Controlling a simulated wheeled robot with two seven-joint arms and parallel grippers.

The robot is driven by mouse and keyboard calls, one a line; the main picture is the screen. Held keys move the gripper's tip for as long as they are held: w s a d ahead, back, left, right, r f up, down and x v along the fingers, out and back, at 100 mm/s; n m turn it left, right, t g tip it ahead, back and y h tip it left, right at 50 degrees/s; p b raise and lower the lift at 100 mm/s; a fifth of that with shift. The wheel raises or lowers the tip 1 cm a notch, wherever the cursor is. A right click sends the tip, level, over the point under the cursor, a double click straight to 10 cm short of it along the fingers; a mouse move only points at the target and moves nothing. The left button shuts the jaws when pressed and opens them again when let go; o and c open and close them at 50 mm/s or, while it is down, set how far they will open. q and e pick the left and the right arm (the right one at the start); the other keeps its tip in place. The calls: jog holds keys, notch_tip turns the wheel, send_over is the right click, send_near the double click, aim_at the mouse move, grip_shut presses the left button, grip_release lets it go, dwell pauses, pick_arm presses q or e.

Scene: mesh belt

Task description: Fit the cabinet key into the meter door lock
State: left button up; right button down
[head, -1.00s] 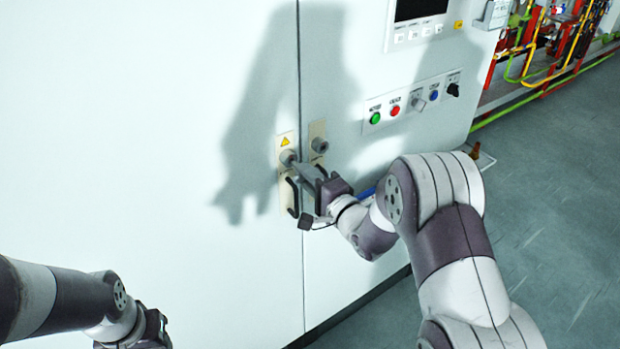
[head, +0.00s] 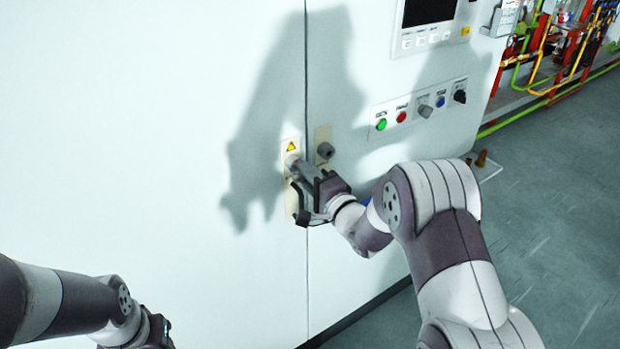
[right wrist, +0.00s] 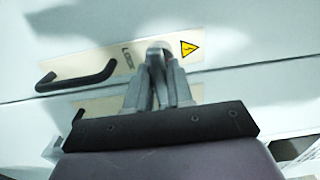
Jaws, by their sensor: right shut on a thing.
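The meter door lock (head: 291,160) is a round grey cylinder on a cream plate under a yellow warning triangle, left of the door seam. It also shows in the right wrist view (right wrist: 160,47), beside lettering. My right gripper (head: 299,175) is at the lock, its fingers close together and pointing at it. In the right wrist view the fingers (right wrist: 160,82) are shut on a narrow grey piece, taken as the cabinet key (right wrist: 159,75). The fingers mostly hide it; I cannot tell whether its tip is inside the lock. My left gripper (head: 158,331) hangs low at left, its jaws unclear.
A black door handle (right wrist: 78,77) is close beside the lock. A button panel (head: 420,104) and screen (head: 428,12) are further right. The left door face is clear.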

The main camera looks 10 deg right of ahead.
jog(key=shift+w+a, duration=0.1)
jog(key=shift+w, duration=0.1)
jog(key=c, duration=0.9)
grip_release()
jog(key=b+v, duration=0.3)
jog(key=v, duration=0.9)
jog(key=shift+s+b, duration=0.35)
